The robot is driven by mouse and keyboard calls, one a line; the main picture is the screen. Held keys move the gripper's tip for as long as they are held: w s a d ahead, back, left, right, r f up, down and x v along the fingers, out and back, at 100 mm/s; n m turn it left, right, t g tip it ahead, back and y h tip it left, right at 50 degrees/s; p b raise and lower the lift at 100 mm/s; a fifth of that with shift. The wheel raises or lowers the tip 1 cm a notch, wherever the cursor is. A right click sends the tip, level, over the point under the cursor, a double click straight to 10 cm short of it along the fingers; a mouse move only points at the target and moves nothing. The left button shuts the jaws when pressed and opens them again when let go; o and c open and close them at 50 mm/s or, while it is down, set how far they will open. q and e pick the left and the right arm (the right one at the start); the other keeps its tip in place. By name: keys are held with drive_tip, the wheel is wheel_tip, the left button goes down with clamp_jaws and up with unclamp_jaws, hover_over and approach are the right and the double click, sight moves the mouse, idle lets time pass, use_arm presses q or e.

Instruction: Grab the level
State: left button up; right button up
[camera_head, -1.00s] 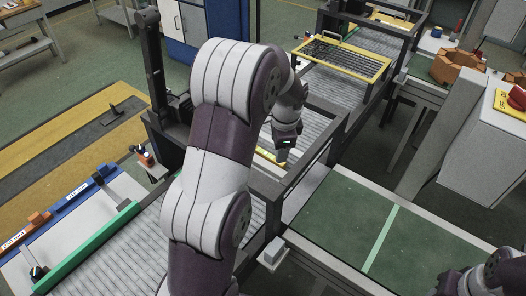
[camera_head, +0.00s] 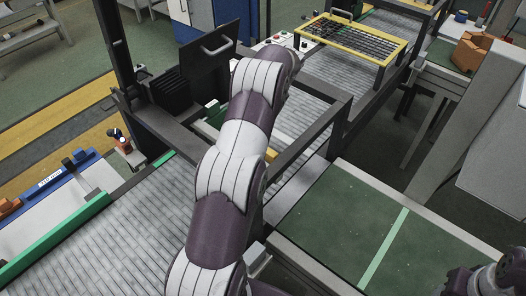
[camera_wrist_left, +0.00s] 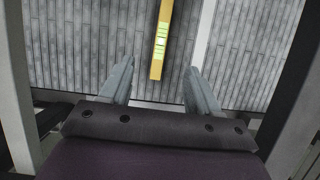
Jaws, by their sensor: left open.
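The level (camera_wrist_left: 161,40) is a narrow yellow bar with a light green section. In the left wrist view it lies lengthwise on the grey roller surface, at the upper middle. My left gripper (camera_wrist_left: 160,76) is open and empty. Its two fingers stand on either side of the line of the level, and the near end of the bar reaches between the fingertips in the picture. I cannot tell the height gap. In the head view my left arm hides this gripper; a small yellow piece (camera_head: 271,154) shows beside the arm, perhaps the level. Only part of my right arm shows, at bottom right.
Dark frame posts and a rail (camera_head: 310,137) stand close around my left arm. A yellow-rimmed rack (camera_head: 385,52) sits on the conveyor behind. A green-topped table (camera_head: 340,215) on the right is clear. A panel with a handle (camera_head: 212,62) stands at the back left.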

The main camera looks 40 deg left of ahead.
use_arm(q)
drive_tip(key=f+b, duration=0.2)
drive_tip(key=f, duration=0.2)
drive_tip(key=a+f+b, duration=0.1)
drive_tip(key=f+b, duration=0.1)
drive_tip(key=f, duration=0.3)
drive_tip(key=f+b, duration=0.3)
drive_tip(key=f, duration=0.1)
drive_tip(key=shift+w+a+f, duration=0.3)
drive_tip(key=shift+a, duration=0.1)
drive_tip(key=p+x, duration=0.2)
drive_tip(key=x, duration=0.6)
drive_tip(key=shift+w+f, duration=0.15)
drive_tip(key=shift+w, duration=0.05)
drive_tip(key=shift+a+f, duration=0.25)
drive_tip(key=shift+f, duration=0.2)
drive_tip(key=c, duration=0.9)
drive_tip(key=shift+r, duration=0.1)
clamp_jaws()
use_arm(e)
wheel_tip(320, 180, down, 7)
drive_tip(key=shift+w+a, duration=0.25)
drive_tip(key=shift+w, duration=0.1)
